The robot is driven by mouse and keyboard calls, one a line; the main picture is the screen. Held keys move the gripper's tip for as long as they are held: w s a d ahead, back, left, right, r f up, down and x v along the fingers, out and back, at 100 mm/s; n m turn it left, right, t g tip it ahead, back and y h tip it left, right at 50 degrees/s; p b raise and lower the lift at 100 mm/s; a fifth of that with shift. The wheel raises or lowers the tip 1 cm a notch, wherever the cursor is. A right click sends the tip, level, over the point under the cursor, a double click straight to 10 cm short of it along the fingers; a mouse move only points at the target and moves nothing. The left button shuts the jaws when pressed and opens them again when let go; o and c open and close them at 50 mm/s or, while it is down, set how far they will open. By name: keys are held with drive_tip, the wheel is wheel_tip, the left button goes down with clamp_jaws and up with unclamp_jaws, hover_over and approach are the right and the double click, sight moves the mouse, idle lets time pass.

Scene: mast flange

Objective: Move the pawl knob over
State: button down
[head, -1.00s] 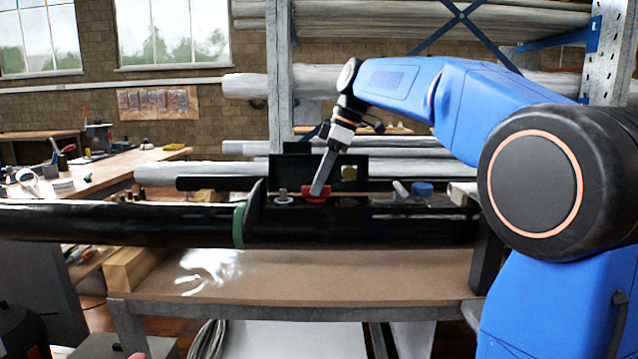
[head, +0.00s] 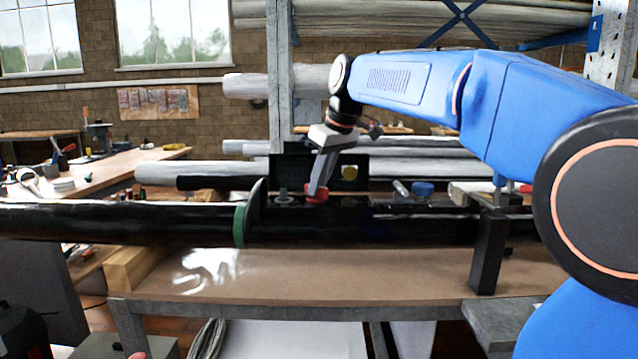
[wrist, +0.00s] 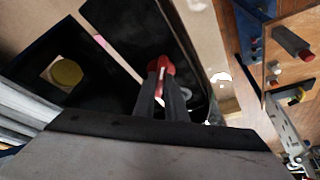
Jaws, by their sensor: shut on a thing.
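The red pawl knob (head: 317,193) sits on top of the black mast, right of the green-edged flange (head: 240,222). My gripper (head: 318,187) comes down from above, tilted, and is shut on the knob. In the wrist view the two fingers stand on the red knob (wrist: 160,64), which shows around and above their tips. The knob's underside and mount are hidden. The black mast (head: 120,222) lies level across the bench.
A dark plate with a yellow round piece (head: 349,173) stands behind the knob. A bolt-like metal fitting (head: 284,197) is close on its left. A blue cap (head: 423,189) is to the right. A black post (head: 488,250) stands before the mast. The bench top (head: 340,275) is mostly clear.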

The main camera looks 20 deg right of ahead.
drive_tip(key=m, duration=0.2)
drive_tip(key=m+h, duration=0.2)
drive_tip(key=m, duration=0.1)
drive_tip(key=shift+a+m+t, duration=0.25)
drive_tip(key=shift+m+t, duration=0.05)
drive_tip(key=shift+t, duration=0.1)
drive_tip(key=shift+m+h, duration=1)
drive_tip(key=shift+m, duration=1.2)
drive_tip(key=c, duration=1.8)
unclamp_jaws()
drive_tip(key=shift+s+a+r, duration=0.1)
drive_tip(key=v, duration=1.7)
drive_tip(key=shift+w+r, duration=0.2)
